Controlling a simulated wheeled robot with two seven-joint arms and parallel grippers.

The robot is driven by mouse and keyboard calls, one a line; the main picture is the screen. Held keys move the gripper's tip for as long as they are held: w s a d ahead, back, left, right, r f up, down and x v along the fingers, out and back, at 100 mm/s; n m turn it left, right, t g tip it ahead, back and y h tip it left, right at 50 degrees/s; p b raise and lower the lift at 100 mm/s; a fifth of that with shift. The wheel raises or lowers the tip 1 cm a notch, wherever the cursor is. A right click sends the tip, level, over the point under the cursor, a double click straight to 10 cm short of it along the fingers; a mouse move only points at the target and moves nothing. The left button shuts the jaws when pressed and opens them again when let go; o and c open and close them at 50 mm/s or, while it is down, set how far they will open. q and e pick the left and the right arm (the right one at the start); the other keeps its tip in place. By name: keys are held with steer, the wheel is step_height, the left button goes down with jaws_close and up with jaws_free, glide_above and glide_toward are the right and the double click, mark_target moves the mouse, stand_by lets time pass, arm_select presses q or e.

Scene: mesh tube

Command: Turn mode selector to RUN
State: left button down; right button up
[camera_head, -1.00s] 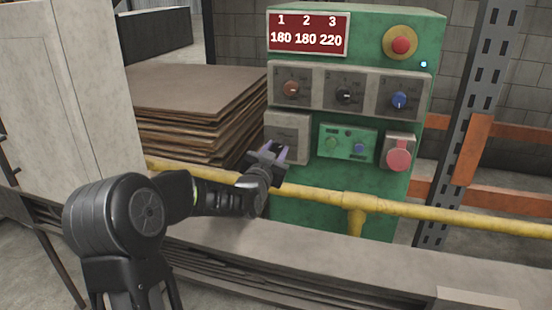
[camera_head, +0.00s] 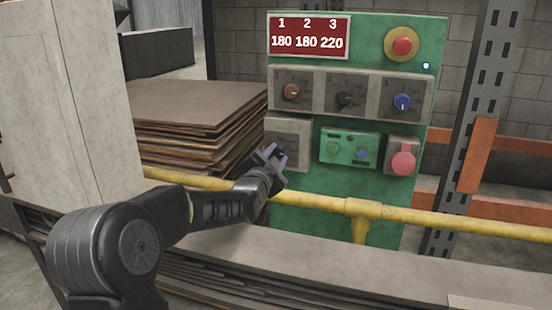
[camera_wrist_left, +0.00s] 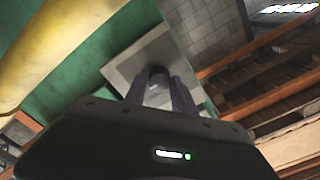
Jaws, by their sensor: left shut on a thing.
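The green control panel (camera_head: 330,213) stands ahead. My left gripper (camera_head: 272,157) is at the grey plate (camera_head: 288,129) at the panel's lower left. In the left wrist view its two purple fingers (camera_wrist_left: 160,88) are shut on a small grey knob (camera_wrist_left: 158,75) on that plate (camera_wrist_left: 135,62). I take this knob to be the mode selector. In the head view the gripper hides it, so its pointer and marks cannot be read. My right gripper is not in view.
Three knobs (camera_head: 345,98) sit in a row above the plate, with a red display (camera_head: 308,37) over them. A red emergency button (camera_head: 402,46) is at upper right. A yellow rail (camera_head: 310,197) crosses before the panel. Stacked boards (camera_head: 195,105) stand left.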

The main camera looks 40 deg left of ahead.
arm_select(q)
steer(key=c, duration=1)
jaws_free()
steer(key=shift+c, duration=0.2)
steer(key=shift+s, duration=0.15)
steer(key=v, duration=0.7)
steer(key=shift+s+d, duration=0.15)
steer(key=shift+s, duration=0.1)
